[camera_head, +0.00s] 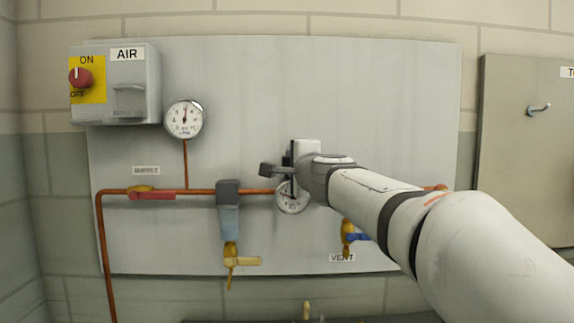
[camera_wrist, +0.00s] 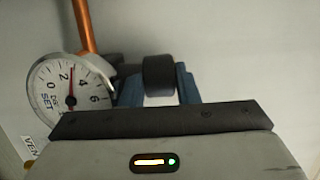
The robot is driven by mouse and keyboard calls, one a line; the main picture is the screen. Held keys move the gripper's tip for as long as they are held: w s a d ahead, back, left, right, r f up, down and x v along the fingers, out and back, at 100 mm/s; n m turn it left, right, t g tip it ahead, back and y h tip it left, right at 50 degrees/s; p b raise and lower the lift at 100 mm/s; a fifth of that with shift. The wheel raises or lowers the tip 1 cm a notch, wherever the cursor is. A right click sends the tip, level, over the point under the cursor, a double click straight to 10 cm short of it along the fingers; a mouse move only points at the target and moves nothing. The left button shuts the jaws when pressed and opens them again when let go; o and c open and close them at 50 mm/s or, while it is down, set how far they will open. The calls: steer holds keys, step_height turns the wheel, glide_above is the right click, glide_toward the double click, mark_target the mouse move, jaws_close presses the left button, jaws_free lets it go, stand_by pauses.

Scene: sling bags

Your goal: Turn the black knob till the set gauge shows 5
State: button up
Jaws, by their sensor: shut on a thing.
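The black knob (camera_wrist: 158,74) is between the two blue fingers of my gripper (camera_wrist: 158,88) in the wrist view, and the gripper is shut on it. The white round set gauge (camera_wrist: 66,92) is left of the knob, marked SET, and appears tilted in this view. Its needle points between 2 and 4, at about 3. In the head view the set gauge (camera_head: 293,198) sits just below my gripper (camera_head: 282,172) and is partly covered by it. The knob cannot be made out clearly there.
A second gauge (camera_head: 184,119) stands on the copper pipe at left. The AIR box (camera_head: 125,85) with a red switch (camera_head: 80,78) is upper left. A filter (camera_head: 229,208), a red-handled valve (camera_head: 150,194) and a blue-handled vent valve (camera_head: 349,235) are on the panel (camera_head: 390,80).

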steer(key=shift+f, duration=0.2)
steer(key=o, duration=0.7)
steer(key=v, duration=0.8)
steer(key=shift+o, duration=0.5)
steer(key=shift+r, duration=0.15)
